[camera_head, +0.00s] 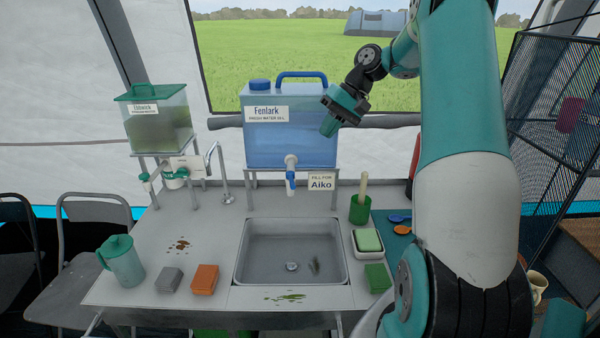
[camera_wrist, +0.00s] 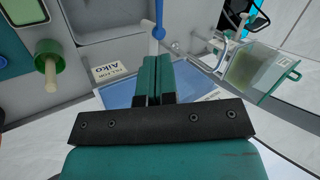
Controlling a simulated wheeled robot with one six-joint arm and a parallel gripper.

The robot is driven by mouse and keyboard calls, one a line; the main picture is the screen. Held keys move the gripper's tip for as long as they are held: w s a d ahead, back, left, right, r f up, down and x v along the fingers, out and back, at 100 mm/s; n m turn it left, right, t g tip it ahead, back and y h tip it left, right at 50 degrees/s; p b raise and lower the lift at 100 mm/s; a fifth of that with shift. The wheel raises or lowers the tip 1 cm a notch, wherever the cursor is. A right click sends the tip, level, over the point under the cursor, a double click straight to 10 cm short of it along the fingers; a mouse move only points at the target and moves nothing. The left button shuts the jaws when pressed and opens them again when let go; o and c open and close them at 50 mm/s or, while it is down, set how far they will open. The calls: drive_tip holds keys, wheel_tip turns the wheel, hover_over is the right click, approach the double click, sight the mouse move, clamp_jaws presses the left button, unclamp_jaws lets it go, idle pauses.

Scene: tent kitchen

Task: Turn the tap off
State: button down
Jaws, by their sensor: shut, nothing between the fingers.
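A blue tap with a white collar (camera_head: 291,163) sits low on the front of the blue Fenlark water container (camera_head: 300,140), above the sink (camera_head: 265,242). Its blue part (camera_head: 290,181) hangs downward; I see no clear water stream. The blue part also shows at the top of the wrist view (camera_wrist: 158,32).
A curved metal faucet (camera_head: 214,160) stands left of the container. A small "Aiko" card (camera_head: 321,181) stands just right of the blue tap. A green cup with a wooden handle (camera_head: 360,209) and a soap dish (camera_head: 368,242) are right of the sink. A jug (camera_head: 121,262) stands at left.

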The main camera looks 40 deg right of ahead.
sight(291, 180)
drive_tip(key=p+x, duration=0.1)
drive_tip(key=x, duration=1.3)
drive_tip(key=shift+s+p, duration=0.25)
drive_tip(key=shift+p, duration=0.1)
